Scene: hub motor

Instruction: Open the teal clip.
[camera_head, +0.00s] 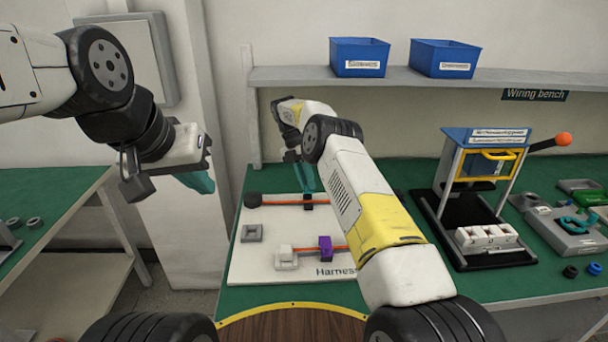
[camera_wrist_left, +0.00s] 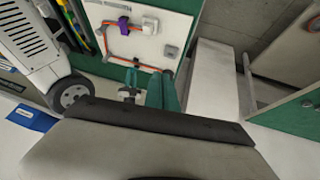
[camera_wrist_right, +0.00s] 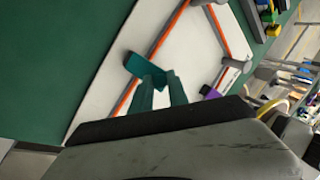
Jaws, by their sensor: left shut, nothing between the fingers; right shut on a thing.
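The teal clip (camera_wrist_right: 143,66) shows in the right wrist view at the fingertips of my right gripper, on the white harness board beside the orange cable. My right gripper (camera_wrist_right: 160,88) has teal fingers and is shut on the clip. In the head view the right gripper (camera_head: 306,180) reaches down over the back of the board; clip and fingers blend there, and I cannot tell whether the clip is open. My left gripper (camera_head: 202,182) is shut and empty, raised left of the board. Its teal fingers also show in the left wrist view (camera_wrist_left: 158,92).
The harness board (camera_head: 265,270) lies on the green bench, with a purple clip (camera_head: 325,249), white connector (camera_head: 286,257), grey block (camera_head: 251,233), dark post (camera_head: 253,200) and orange cable (camera_head: 283,203). A press (camera_head: 483,185) with orange-knobbed lever stands right. Blue bins (camera_head: 360,57) sit on the shelf.

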